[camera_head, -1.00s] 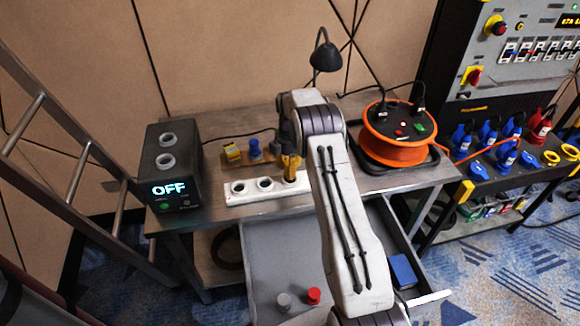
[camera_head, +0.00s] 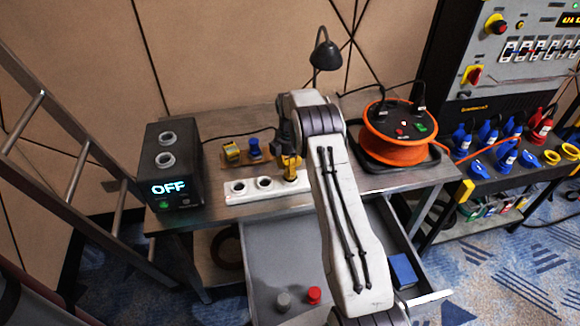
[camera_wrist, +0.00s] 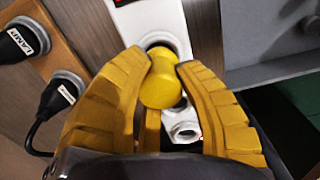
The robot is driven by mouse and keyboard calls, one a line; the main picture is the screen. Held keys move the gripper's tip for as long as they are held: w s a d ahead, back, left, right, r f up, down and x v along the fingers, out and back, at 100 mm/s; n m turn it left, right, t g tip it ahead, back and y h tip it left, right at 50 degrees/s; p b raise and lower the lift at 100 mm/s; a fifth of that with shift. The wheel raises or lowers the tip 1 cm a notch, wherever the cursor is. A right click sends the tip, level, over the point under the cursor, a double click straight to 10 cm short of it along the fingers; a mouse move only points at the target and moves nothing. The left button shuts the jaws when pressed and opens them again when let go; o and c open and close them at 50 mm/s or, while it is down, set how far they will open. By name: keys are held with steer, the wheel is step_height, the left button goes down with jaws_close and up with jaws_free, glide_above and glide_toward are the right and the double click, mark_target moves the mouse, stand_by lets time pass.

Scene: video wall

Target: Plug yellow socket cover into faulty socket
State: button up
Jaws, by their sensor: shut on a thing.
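The yellow socket cover (camera_wrist: 162,84) is a rounded plug held between the yellow fingers of my gripper (camera_wrist: 164,66). It sits over the white socket strip (camera_wrist: 150,18) in the wrist view. A round socket opening shows partly behind the cover, and I cannot tell whether the cover is inserted. In the head view my gripper (camera_head: 290,170) is at the right end of the strip (camera_head: 228,199). Two open sockets show to its left, and the gripper hides the spot beneath it. In that view I cannot make out the cover apart from the yellow fingers.
A black box reading OFF (camera_head: 170,187) stands left of the strip. An orange cable reel (camera_head: 392,150) is at the right. An open drawer (camera_head: 262,258) holds grey and red caps.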

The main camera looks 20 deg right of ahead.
steer(key=shift+f+b, duration=0.4)
steer(key=shift+f, duration=0.15)
steer(key=o, duration=1.4)
steer(key=shift+c, duration=0.2)
steer(key=shift+r, duration=0.2)
steer(key=shift+r+p, duration=1.65)
steer(key=shift+r, duration=1.2)
